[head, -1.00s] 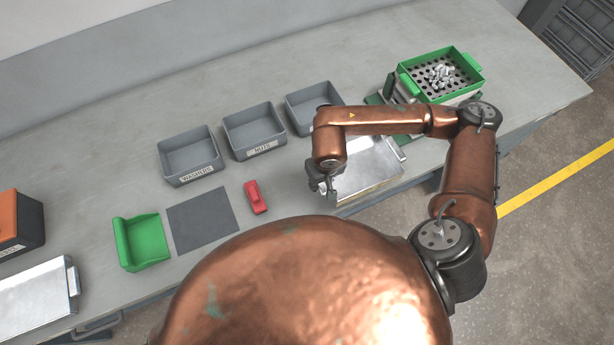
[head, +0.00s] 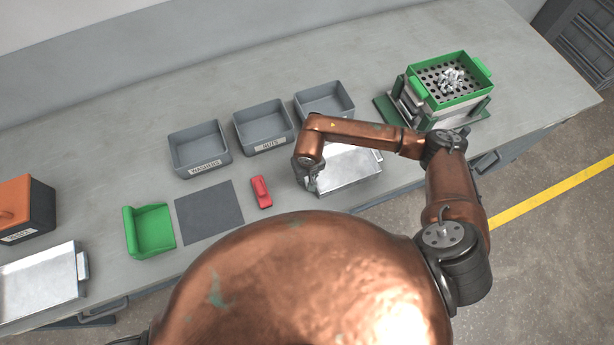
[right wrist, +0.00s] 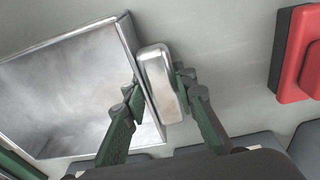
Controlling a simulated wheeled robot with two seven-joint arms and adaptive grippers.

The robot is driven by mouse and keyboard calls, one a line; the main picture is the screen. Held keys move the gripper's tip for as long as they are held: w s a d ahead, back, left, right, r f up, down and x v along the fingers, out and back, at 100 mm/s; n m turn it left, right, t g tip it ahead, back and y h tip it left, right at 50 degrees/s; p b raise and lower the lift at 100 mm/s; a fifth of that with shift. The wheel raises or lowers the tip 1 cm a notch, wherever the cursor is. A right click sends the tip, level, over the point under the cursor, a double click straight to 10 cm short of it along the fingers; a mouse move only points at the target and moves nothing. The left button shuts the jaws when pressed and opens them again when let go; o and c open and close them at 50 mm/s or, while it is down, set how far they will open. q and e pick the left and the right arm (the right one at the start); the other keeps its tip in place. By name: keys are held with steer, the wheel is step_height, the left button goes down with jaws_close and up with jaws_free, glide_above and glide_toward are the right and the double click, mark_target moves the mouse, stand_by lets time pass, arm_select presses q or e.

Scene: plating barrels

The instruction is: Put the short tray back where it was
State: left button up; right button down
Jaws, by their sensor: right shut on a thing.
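The short tray (head: 350,170) is a shallow, shiny metal tray with handles at its ends. In the head view it is at the bench's front edge, right of the red object (head: 261,191). My right gripper (head: 312,184) is at its left end. In the right wrist view, the fingers (right wrist: 158,92) are shut on the tray's handle (right wrist: 160,82), one on each side. The tray's inside (right wrist: 70,90) looks empty. I cannot tell whether it touches the bench. My arm hides part of its back edge. My left gripper is not in view.
A green sieve box (head: 450,95) with metal parts sits on a stand at the right. Grey bins (head: 200,165) line the back. A dark mat (head: 209,212), a green scoop-like holder (head: 150,231) and another metal tray (head: 40,285) lie left.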

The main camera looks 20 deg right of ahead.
steer(key=shift+f, duration=0.1)
steer(key=c, duration=1.6)
jaws_free()
steer(key=r, duration=0.4)
steer(key=s+r, duration=0.1)
steer(key=r, duration=0.3)
steer(key=r+b, duration=0.1)
steer(key=r, duration=0.3)
steer(key=shift+s+a+r, duration=0.1)
steer(key=shift+s+r, duration=0.05)
